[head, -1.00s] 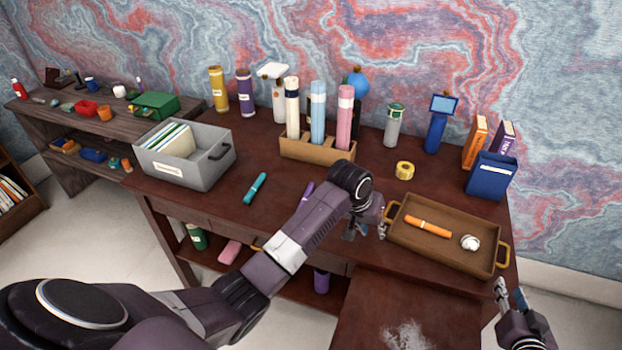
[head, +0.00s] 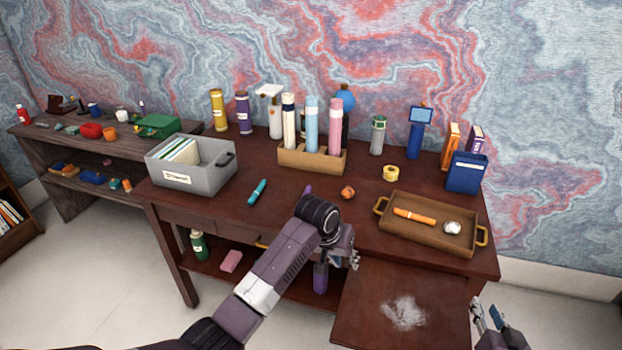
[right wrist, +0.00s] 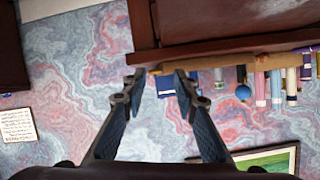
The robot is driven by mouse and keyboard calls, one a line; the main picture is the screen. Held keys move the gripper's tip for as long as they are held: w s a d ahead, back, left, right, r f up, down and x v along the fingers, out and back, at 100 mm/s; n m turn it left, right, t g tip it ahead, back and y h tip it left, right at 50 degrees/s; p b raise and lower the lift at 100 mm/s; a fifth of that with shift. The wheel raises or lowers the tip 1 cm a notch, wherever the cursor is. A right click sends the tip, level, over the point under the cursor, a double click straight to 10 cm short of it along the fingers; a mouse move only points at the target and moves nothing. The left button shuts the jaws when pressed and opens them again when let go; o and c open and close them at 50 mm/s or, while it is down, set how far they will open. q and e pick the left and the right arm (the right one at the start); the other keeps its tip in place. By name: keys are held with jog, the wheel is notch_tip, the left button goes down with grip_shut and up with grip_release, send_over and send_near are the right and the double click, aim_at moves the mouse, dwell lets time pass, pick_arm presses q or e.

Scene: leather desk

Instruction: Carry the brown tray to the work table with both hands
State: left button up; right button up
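The brown tray (head: 388,228) lies on the right part of the reddish-brown desk (head: 230,205), with a brass-coloured handle at each end. An orange stick (head: 414,216) and a white crumpled ball (head: 452,228) lie in it. My left gripper (head: 350,258) is in front of the desk edge, left of the tray and apart from it; its finger gap is unclear. My right gripper (head: 488,318) is below and right of the tray, apart from it. In the right wrist view its fingers (right wrist: 158,82) are spread with nothing between them. I cannot tell which surface is the work table.
A lower brown surface with a white patch (head: 403,313) stands before the desk. A grey bin (head: 205,180), a wooden holder with rolls (head: 310,158) and a blue box (head: 467,172) stand on the desk. A grey-brown table (head: 60,140) is at the left.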

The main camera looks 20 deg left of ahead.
jog(key=v, duration=1)
jog(key=shift+s+r, duration=0.25)
jog(key=shift+d, duration=0.1)
